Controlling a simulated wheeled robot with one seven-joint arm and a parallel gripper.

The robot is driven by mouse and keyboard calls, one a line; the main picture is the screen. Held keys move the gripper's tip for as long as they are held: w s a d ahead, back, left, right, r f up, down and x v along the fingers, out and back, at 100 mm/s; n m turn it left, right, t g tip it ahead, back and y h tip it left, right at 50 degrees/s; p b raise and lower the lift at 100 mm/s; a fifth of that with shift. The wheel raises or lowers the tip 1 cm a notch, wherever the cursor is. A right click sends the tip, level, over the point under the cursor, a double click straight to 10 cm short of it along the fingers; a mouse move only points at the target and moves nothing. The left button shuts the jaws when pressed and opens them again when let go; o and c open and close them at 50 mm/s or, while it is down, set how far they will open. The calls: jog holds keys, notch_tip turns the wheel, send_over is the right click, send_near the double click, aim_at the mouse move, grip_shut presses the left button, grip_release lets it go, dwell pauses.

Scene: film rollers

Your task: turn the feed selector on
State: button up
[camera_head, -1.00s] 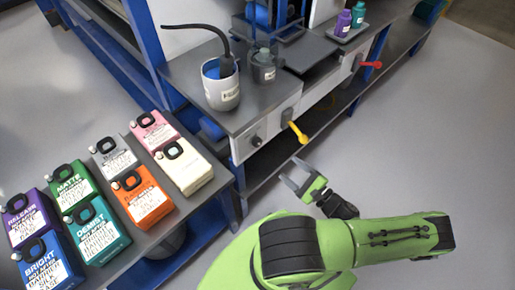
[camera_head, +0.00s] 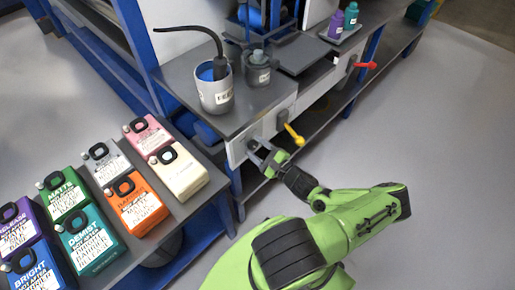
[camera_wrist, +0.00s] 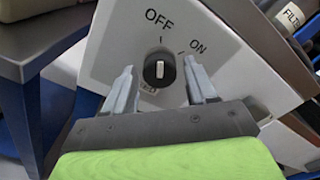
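The feed selector (camera_wrist: 160,69) is a round black knob with a white mark on a pale panel (camera_wrist: 106,52). In the wrist view its white mark stands upright, in line with the tick under OFF; the ON label is up and to the right. My gripper (camera_wrist: 160,82) is open, one finger on each side of the knob, with gaps to it. I cannot tell how far the fingertips reach along the knob. In the head view my gripper (camera_head: 262,153) is at the panel front, largely covering the knob.
A yellow lever (camera_head: 294,134) sticks out just right of my gripper, and a red lever (camera_head: 366,65) farther right. A white pot (camera_head: 214,95) with a black hose stands on the bench above. Several coloured jugs fill the lower-left shelf (camera_head: 196,205).

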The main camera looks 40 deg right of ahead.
jog(key=c, duration=0.8)
jog(key=shift+c, duration=0.2)
jog(key=shift+m, duration=0.3)
jog(key=m+p, duration=0.1)
jog(key=m, duration=0.3)
jog(key=shift+m+p, duration=0.3)
jog(key=shift+m, duration=0.1)
jog(key=m, duration=0.6)
jog(key=shift+a+f, duration=0.1)
jog(key=shift+f, duration=0.05)
jog(key=shift+m, duration=0.4)
jog(key=o, duration=1.1)
jog(key=shift+c, duration=0.2)
jog(key=shift+s, duration=0.1)
